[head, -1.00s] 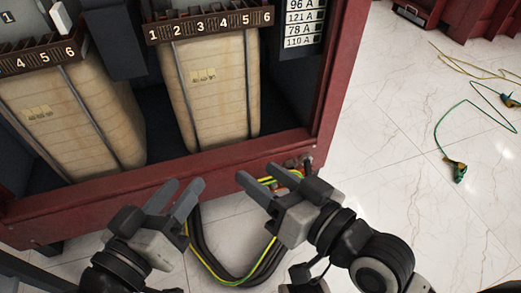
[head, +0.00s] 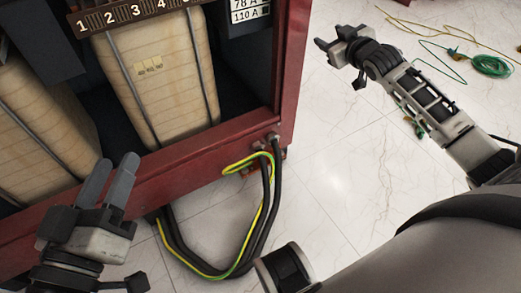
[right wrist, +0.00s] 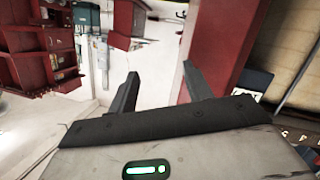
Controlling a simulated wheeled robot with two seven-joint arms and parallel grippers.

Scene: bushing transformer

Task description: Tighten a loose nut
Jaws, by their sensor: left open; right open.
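No loose nut can be made out in these frames. The red transformer cabinet (head: 235,130) stands at the left of the head view. Black cables and a yellow-green cable (head: 240,165) run to small fittings (head: 268,140) at its lower right corner; any nut there is too small to tell. My left gripper (head: 116,166) is open and empty in front of the cabinet's lower beam. My right gripper (head: 328,38) is open and empty, to the right of the cabinet's red post. In the right wrist view its two fingers (right wrist: 160,75) are apart with nothing between them.
Pale coils (head: 160,75) with a numbered strip stand inside the cabinet. Green and yellow cables (head: 485,65) lie on the marble floor at the upper right. In the right wrist view, red shelving (right wrist: 35,45) stands at the left.

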